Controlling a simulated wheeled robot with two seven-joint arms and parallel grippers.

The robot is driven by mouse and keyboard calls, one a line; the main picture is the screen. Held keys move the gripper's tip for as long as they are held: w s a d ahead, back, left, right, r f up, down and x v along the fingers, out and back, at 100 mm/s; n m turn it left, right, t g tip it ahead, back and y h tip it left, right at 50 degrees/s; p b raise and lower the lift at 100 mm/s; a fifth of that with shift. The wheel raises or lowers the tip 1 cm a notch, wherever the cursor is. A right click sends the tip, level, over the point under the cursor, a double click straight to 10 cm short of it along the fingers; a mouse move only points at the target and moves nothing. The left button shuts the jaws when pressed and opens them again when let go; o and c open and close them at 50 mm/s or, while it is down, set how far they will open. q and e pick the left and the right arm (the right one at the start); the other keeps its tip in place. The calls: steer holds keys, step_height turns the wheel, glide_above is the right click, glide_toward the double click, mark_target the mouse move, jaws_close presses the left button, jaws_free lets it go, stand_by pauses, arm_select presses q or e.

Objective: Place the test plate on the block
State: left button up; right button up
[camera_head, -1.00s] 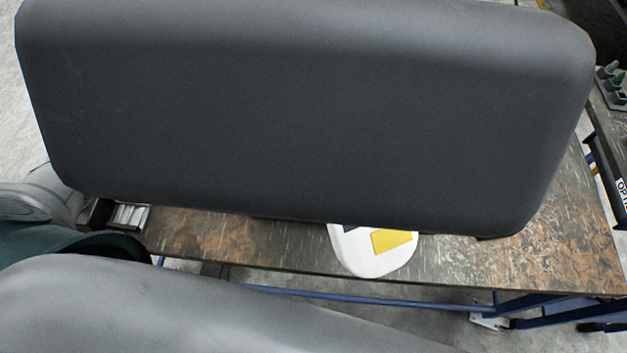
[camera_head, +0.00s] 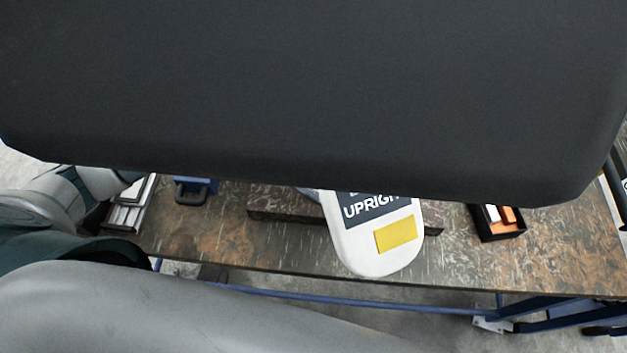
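A white rounded plate (camera_head: 362,255) with a yellow patch and a dark label reading "UPRIGHT" shows near the front edge of the table; I take it for the test plate. Its upper part is hidden by a large dark grey slab. A dark brown block (camera_head: 275,213) shows on both sides of the plate, below the slab. I cannot tell whether the plate touches it. My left arm (camera_head: 45,205) comes in at the left, but its gripper does not show. My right gripper does not show either.
The large dark slab (camera_head: 320,100) covers the upper half of the view. A box with silvery pieces (camera_head: 128,208) and a blue-black item (camera_head: 192,190) are at the left. A black box with orange contents (camera_head: 497,222) is at the right. The table (camera_head: 560,250) is bare at the front right.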

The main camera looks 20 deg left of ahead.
arm_select(q)
steer(key=shift+r, duration=0.1)
steer(key=shift+w+a+r, duration=0.1)
steer(key=shift+a+r, duration=0.2)
steer(key=shift+a, duration=0.15)
steer(key=b+v, duration=0.3)
steer(key=v, duration=0.8)
steer(key=shift+b, duration=0.3)
steer(key=shift+f, duration=0.1)
